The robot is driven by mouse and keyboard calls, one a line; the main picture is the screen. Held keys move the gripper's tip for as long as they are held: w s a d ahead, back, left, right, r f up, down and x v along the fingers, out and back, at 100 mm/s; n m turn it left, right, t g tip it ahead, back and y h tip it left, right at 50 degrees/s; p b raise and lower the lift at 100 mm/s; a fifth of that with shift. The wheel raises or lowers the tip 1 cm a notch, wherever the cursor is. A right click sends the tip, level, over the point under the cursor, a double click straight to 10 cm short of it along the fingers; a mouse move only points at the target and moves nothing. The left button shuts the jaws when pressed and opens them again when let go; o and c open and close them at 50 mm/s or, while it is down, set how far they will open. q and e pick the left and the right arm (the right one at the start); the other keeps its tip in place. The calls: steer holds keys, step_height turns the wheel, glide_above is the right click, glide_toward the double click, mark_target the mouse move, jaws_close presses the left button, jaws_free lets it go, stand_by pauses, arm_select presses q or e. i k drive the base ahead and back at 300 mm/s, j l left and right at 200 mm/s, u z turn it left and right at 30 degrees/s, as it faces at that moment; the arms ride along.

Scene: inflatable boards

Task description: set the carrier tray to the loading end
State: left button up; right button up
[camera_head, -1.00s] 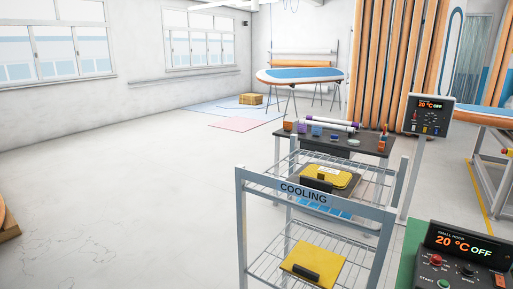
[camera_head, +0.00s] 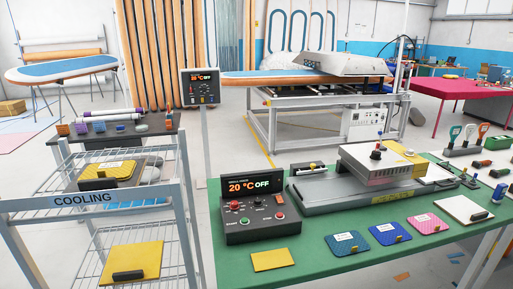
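On the green bench (camera_head: 300,262) stands a small press with a long grey bed (camera_head: 330,193) and a white and yellow hood (camera_head: 385,160) over its right part. A dark handled piece (camera_head: 307,168) lies at the back left of the bed; I cannot tell whether it belongs to the carrier tray. The tray itself is not clearly distinguishable from the bed, and the hood hides part of that area. A control box (camera_head: 258,208) left of the press reads 20 °C OFF. Neither of my grippers is in view.
A wire cooling rack (camera_head: 90,200) stands left of the bench, holding yellow pads with black handles. A yellow sheet (camera_head: 272,260) and blue and pink patches (camera_head: 388,232) lie along the bench front. Hand tools crowd its right end. A large board press (camera_head: 320,95) stands behind.

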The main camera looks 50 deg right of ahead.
mark_target(435, 174)
steer(key=z, duration=2.85)
